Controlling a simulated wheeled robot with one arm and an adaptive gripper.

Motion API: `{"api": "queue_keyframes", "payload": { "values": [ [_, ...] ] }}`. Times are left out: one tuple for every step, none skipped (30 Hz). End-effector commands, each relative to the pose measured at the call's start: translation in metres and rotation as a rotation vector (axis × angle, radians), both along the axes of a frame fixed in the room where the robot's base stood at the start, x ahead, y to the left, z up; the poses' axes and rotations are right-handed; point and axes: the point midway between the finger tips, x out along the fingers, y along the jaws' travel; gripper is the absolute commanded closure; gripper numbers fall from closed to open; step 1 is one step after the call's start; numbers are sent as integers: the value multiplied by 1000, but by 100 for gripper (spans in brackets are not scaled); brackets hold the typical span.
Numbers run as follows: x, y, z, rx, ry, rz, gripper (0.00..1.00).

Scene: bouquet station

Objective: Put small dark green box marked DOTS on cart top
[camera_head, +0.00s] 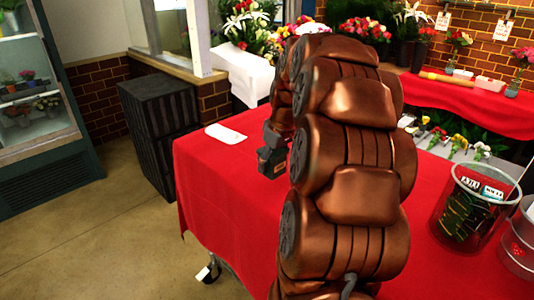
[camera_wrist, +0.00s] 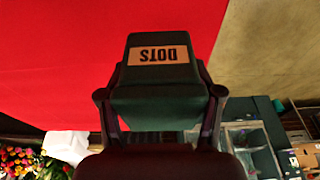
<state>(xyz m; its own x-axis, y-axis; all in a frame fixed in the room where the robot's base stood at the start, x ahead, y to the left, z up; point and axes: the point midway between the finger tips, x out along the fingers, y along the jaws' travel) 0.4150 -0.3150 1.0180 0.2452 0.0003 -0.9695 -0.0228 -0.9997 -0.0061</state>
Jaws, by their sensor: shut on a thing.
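The small dark green box marked DOTS (camera_wrist: 161,80) is between the two fingers of my gripper (camera_wrist: 160,94) in the wrist view, with its label upside down. My gripper is shut on it, one finger against each side. In the head view my gripper (camera_head: 272,150) is beyond my copper arm, over the left part of the red-covered cart top (camera_head: 235,165). The arm hides much of that area, and I cannot clearly tell the box from the dark gripper there. In the wrist view red cloth (camera_wrist: 50,60) lies behind the box; the gap between them cannot be told.
A white flat item (camera_head: 225,133) lies at the cart's far left edge. A clear bin (camera_head: 482,190) with labelled dark boxes and a metal bucket (camera_head: 518,250) stand at the right. Flower stems (camera_head: 460,146) lie farther back. A dark striped cabinet (camera_head: 160,128) stands left of the cart.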

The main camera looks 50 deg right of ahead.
Motion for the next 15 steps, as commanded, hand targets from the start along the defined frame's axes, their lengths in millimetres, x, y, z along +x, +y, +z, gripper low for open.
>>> {"api": "queue_keyframes", "payload": {
  "values": [
    [6, -5, 1, -1, 0, 0, 81],
    [10, -8, 1, -2, -1, 0, 81],
    [14, -11, 1, -2, -2, 0, 81],
    [17, -13, 0, -1, -1, 1, 81],
    [20, -15, -1, 0, 0, 1, 81],
    [24, -18, -2, 0, 2, 1, 81],
    [27, -21, -2, 0, 2, 1, 81],
    [31, -23, -2, -1, 2, 1, 81],
    [35, -27, -2, -2, 0, 1, 81],
    [38, -29, -2, -2, -1, 1, 81],
    [42, -32, -2, -2, -1, 0, 81],
    [46, -35, -3, -1, 0, 1, 81],
    [49, -37, -4, 0, 1, 0, 81],
    [51, -39, -5, 1, 2, 0, 81],
    [55, -42, -6, 1, 2, 0, 81]
  ]
}}
